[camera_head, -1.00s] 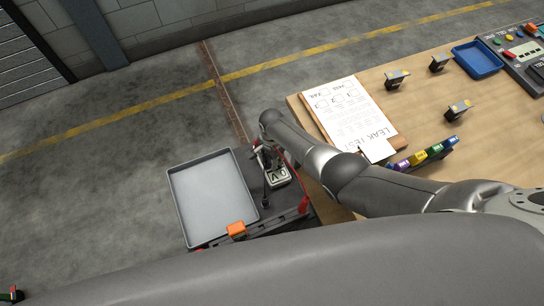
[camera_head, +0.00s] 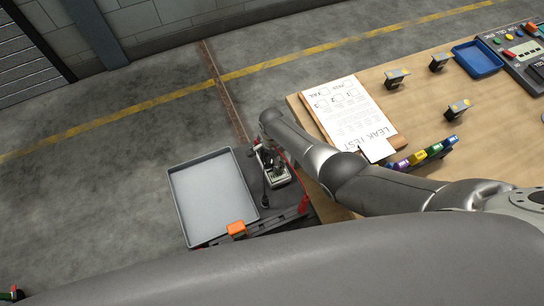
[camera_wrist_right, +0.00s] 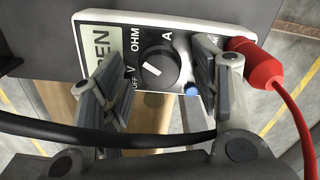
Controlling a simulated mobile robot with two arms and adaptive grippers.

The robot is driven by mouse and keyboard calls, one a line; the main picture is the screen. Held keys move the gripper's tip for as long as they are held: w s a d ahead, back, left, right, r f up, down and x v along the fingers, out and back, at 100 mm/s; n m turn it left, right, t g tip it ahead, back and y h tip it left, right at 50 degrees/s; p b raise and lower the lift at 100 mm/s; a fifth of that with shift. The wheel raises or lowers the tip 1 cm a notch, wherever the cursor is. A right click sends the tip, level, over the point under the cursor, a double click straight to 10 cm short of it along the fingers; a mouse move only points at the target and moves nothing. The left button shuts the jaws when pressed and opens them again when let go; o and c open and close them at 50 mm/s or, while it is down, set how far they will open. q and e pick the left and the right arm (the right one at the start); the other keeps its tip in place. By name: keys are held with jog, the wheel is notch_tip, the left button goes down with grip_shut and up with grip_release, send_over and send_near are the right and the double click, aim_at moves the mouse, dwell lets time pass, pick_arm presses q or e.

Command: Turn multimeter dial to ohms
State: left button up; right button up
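The multimeter (camera_head: 281,179) stands on a dark cart beside the table. I cannot tell surely which label the mark points to. The screen (camera_wrist_right: 102,52) shows the letters "PEN", partly covered by a finger. My right gripper (camera_wrist_right: 160,80) is open, its fingers on either side of the dial with gaps to it. In the head view this gripper (camera_head: 266,160) is over the multimeter. My left gripper is not in view.
A red plug (camera_wrist_right: 255,63) with a red lead sits at the meter's right, and a black cable (camera_wrist_right: 60,130) crosses below. A grey tray (camera_head: 178,205) and an orange block (camera_head: 237,229) are on the cart. A leak test sheet (camera_head: 345,110) lies on the table.

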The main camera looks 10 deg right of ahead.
jog(key=shift+r, duration=0.1)
notch_tip(320, 180, up, 12)
dwell(1.0)
dwell(0.5)
